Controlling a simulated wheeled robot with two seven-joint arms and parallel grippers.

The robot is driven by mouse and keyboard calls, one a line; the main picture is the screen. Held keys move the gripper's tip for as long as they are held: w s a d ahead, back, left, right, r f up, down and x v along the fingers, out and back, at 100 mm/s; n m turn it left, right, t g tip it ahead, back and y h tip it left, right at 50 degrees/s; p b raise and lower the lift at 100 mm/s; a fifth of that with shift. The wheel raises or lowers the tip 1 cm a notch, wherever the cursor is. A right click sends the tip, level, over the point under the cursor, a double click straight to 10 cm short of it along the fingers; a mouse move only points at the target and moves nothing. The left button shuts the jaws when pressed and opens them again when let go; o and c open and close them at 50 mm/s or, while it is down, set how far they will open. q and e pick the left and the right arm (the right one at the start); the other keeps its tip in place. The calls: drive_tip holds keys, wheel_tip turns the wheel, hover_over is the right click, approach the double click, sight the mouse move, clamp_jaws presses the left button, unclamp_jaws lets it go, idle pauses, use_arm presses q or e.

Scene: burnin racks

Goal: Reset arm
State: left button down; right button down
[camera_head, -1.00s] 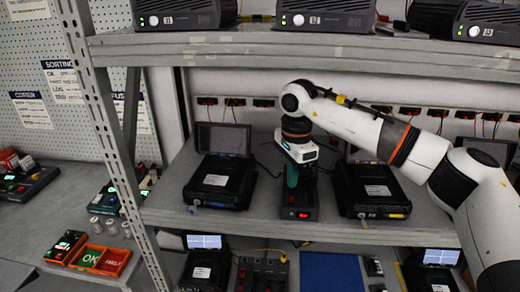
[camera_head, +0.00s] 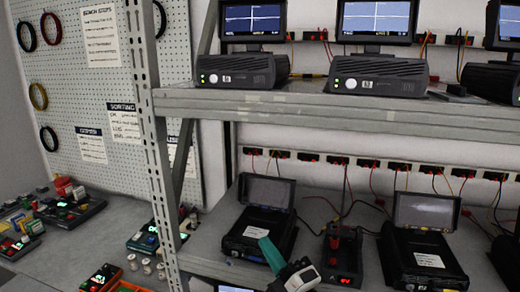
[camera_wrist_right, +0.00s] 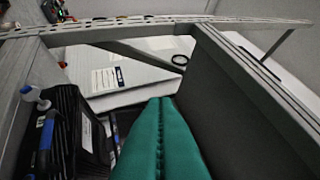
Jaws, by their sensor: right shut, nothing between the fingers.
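My right gripper (camera_head: 283,266) shows at the bottom of the head view, with green fingers and a white body, in front of the middle shelf. In the right wrist view its green fingers (camera_wrist_right: 160,140) lie together with nothing between them. Most of the right arm is below the head view's edge. Beside the gripper, a black case with an open lid (camera_head: 256,232) stands on the shelf. To the right is a small black unit with a red display (camera_head: 344,256). My left gripper is not in view.
A second open black case (camera_head: 421,245) stands further right. The metal rack post (camera_head: 146,110) and upper shelf edge (camera_head: 330,106) bound the space. Monitors and dark boxes (camera_head: 372,76) fill the upper shelf. A pegboard (camera_head: 90,90) and side bench with small devices (camera_head: 69,208) are at left.

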drive_tip(key=s+d+f+m+g+h, duration=0.3)
drive_tip(key=s+d+f+m+h, duration=0.1)
drive_tip(key=d+f+m+h, duration=0.35)
drive_tip(key=s+d+f+m+g+h, duration=0.45)
drive_tip(key=d+f+m, duration=0.3)
drive_tip(key=f, duration=0.35)
drive_tip(key=s+d+f+m+g, duration=0.25)
drive_tip(key=s+f+g, duration=0.2)
drive_tip(key=s, duration=0.45)
drive_tip(key=s+d+f+m+g, duration=0.1)
drive_tip(key=s+f+m+g, duration=0.3)
drive_tip(key=s, duration=0.5)
wheel_tip(320, 180, down, 30)
drive_tip(key=s+n+b, duration=0.1)
drive_tip(key=s+b, duration=0.1)
drive_tip(key=b, duration=0.1)
drive_tip(key=s+d+f+g+b, duration=0.1)
drive_tip(key=s+d+f+b, duration=0.1)
drive_tip(key=s+f, duration=1.4)
wheel_tip(320, 180, down, 3)
drive_tip(key=shift+s+d+r+g+b, duration=0.15)
drive_tip(key=shift+s+d+g+b, duration=0.2)
drive_tip(key=shift+d, duration=0.2)
